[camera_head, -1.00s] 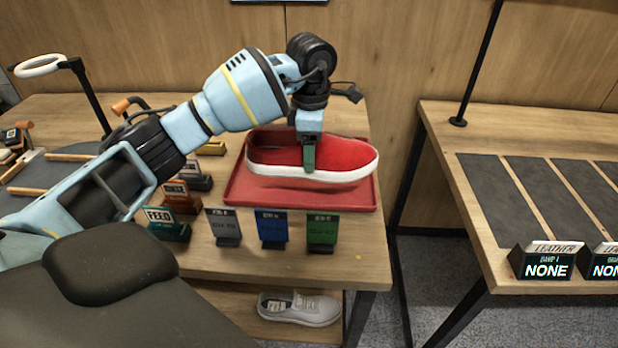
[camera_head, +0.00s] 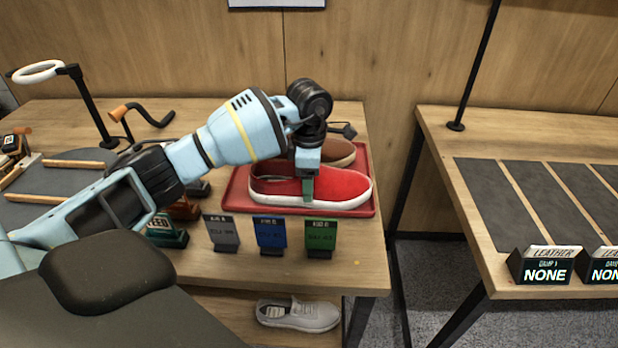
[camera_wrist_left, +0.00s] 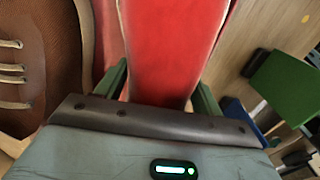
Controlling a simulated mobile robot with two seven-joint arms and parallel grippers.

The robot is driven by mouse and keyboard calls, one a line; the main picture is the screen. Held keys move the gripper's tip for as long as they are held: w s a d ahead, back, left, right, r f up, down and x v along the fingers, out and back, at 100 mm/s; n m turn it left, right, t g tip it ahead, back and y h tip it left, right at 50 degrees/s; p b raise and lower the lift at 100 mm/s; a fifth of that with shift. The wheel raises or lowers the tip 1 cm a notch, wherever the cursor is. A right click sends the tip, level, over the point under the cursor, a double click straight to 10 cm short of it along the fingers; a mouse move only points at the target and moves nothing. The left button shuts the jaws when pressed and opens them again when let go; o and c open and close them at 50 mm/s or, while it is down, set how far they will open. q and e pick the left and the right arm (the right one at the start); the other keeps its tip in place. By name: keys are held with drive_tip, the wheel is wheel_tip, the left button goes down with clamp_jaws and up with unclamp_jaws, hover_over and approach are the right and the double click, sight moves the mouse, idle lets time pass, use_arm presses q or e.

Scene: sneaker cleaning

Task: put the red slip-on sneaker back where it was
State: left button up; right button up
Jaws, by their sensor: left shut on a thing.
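The red slip-on sneaker (camera_head: 345,186) with a white sole is at the front part of the red tray (camera_head: 236,203), toe to the right. Whether its sole touches the tray is hard to tell. My left gripper (camera_head: 308,190) is shut on the sneaker's side near its middle. In the left wrist view the red upper (camera_wrist_left: 172,50) lies between the two green fingers. A brown laced shoe (camera_head: 338,152) is behind it on the tray, partly hidden by my arm; it also shows in the left wrist view (camera_wrist_left: 38,70). My right gripper is not in view.
Grey, blue and green cards (camera_head: 271,233) stand along the tray's front. A grey shoe (camera_head: 298,314) lies on the shelf below. A second table (camera_head: 540,130) with dark mats and "NONE" signs stands right, across a gap.

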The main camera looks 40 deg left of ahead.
use_arm(q)
drive_tip(key=o, duration=1.2)
drive_tip(key=shift+f, duration=0.1)
wheel_tip(320, 180, up, 12)
drive_tip(key=shift+r, duration=0.1)
